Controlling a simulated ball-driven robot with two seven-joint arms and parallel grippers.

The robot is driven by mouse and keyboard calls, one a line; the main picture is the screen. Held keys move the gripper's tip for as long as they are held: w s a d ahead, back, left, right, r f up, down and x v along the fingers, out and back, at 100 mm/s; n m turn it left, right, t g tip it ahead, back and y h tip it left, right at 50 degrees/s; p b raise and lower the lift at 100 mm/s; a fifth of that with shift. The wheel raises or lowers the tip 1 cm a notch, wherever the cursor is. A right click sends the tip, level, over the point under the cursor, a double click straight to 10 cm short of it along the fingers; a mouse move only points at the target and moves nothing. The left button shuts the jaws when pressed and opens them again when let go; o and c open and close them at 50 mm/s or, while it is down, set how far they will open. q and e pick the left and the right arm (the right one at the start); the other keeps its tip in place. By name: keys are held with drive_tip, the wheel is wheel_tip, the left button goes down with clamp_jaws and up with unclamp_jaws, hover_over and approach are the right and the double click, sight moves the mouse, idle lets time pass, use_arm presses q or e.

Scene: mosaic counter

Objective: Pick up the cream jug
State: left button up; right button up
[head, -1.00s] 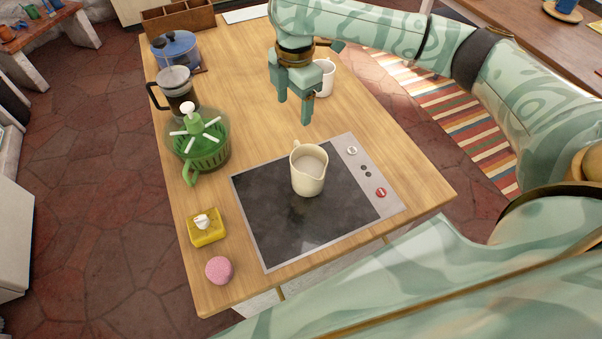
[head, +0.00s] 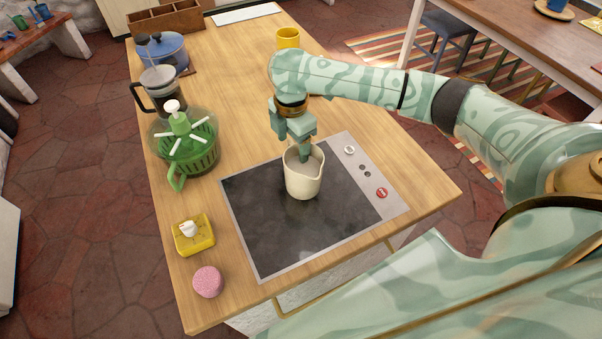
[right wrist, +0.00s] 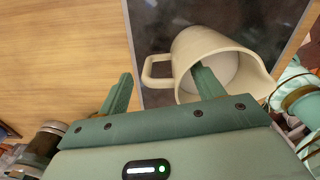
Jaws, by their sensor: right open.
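The cream jug (head: 303,180) stands upright on the dark hob (head: 262,234). It also shows in the right wrist view (right wrist: 222,62), with its handle on the left and its open mouth facing the camera. My right gripper (head: 296,148) is open over the jug's far rim. In the right wrist view the gripper (right wrist: 162,76) has one finger overlapping the jug's mouth and apparently inside it. The other finger is outside, left of the handle. The wall and handle lie between the fingers. I cannot tell whether either finger touches the jug. My left gripper is not in view.
The green salad spinner (head: 187,150), French press (head: 160,90) and blue pot (head: 163,52) stand along the counter's left side. A yellow mug (head: 287,38) stands behind my arm.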

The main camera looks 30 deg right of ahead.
wheel_tip(320, 180, down, 3)
drive_tip(key=shift+r+b, duration=0.2)
drive_tip(key=shift+b, duration=0.1)
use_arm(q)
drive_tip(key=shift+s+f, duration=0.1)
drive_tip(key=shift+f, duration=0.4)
use_arm(e)
drive_tip(key=shift+r, duration=0.15)
clamp_jaws()
drive_tip(key=shift+r, duration=0.15)
drive_tip(key=shift+r+p, duration=0.25)
drive_tip(key=shift+p, duration=0.1)
wheel_tip(320, 180, up, 3)
drive_tip(key=shift+w+f+p, duration=0.1)
drive_tip(key=shift+f+p, duration=0.1)
drive_tip(key=shift+p, duration=0.45)
use_arm(q)
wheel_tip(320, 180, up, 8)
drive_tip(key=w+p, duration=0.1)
drive_tip(key=p, duration=0.4)
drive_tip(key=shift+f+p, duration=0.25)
drive_tip(key=shift+p, duration=0.1)
use_arm(e)
drive_tip(key=s+d+r, duration=0.3)
drive_tip(key=s+r, duration=0.6)
drive_tip(key=s, duration=0.4)
drive_tip(key=shift+s+d+r, duration=0.25)
drive_tip(key=shift+s+r, duration=0.1)
drive_tip(key=shift+s, duration=0.05)
